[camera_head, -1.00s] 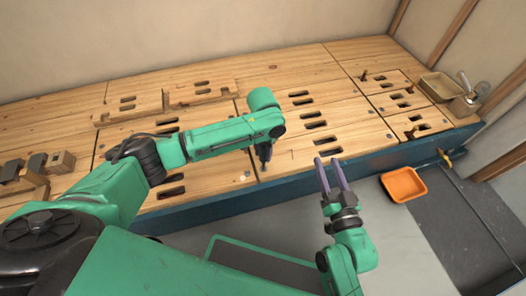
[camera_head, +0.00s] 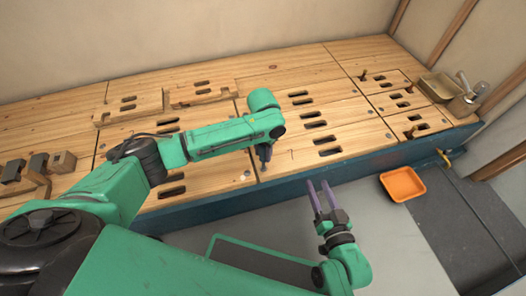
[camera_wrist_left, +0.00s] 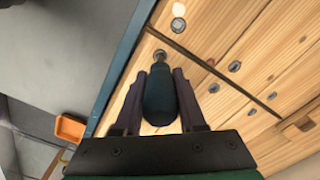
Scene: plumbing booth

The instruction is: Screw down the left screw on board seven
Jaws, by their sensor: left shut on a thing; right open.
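My left gripper (camera_head: 264,157) points down over the front edge of the wooden boards. In the left wrist view its fingers are shut on a screwdriver with a dark teal handle (camera_wrist_left: 160,92). A grey metal tip or screw head (camera_wrist_left: 159,56) shows just beyond the handle over the board; I cannot tell which, nor whether they touch. A round grey screw head (camera_wrist_left: 178,25) sits flush in the wood nearby. Which board is number seven cannot be read. My right gripper (camera_head: 321,198) is open and empty, in front of the bench over the grey floor.
The bench's blue front edge (camera_head: 310,176) runs below the boards. An orange tray (camera_head: 403,185) lies at the right. Slotted boards with upright pegs (camera_head: 410,132) stand at the right, wooden blocks (camera_head: 62,161) at the left.

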